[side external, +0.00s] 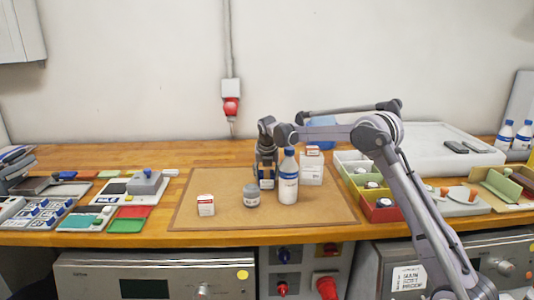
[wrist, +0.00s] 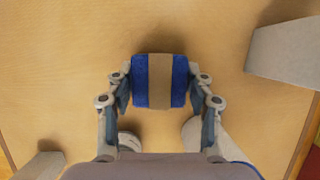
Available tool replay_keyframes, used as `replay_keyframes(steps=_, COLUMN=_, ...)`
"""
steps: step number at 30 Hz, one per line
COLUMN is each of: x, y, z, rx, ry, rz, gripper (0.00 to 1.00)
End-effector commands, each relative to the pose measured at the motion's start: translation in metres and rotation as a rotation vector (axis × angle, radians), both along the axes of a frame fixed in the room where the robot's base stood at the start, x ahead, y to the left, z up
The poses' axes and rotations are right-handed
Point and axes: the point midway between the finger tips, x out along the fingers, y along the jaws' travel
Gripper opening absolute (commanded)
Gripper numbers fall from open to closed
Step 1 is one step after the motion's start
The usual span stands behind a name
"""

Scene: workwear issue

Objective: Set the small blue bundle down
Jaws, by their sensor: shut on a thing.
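The small blue bundle (wrist: 140,82) has a tan band around its middle. My gripper (wrist: 160,85) is shut on it, with one finger at each blue end. In the side external view, my gripper (side external: 266,168) points down over the brown mat (side external: 225,185), behind the white bottle with a blue cap (side external: 288,185). The bundle (side external: 266,184) shows low between the fingers, partly hidden by the bottle. It is at or close above the mat; I cannot tell whether it touches.
A grey jar (side external: 251,196) stands left of the bottle, and a small red-and-white box (side external: 206,205) farther left. A white box (side external: 312,172) stands right of my gripper; its pale side shows in the wrist view (wrist: 285,48). Coloured bins (side external: 382,212) line the mat's right. The mat's left rear is clear.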

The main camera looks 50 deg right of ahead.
Motion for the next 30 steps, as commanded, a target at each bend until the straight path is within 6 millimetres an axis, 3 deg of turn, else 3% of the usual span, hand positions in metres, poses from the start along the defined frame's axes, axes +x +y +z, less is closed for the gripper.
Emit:
replay_keyframes(steps=16, x=0.051, y=0.017, z=-0.001, rx=0.002, ry=-0.002, rz=0.002, gripper=0.21)
replay_keyframes(steps=30, x=0.06, y=0.02, z=-0.001, rx=0.002, ry=-0.002, rz=0.002, gripper=0.21)
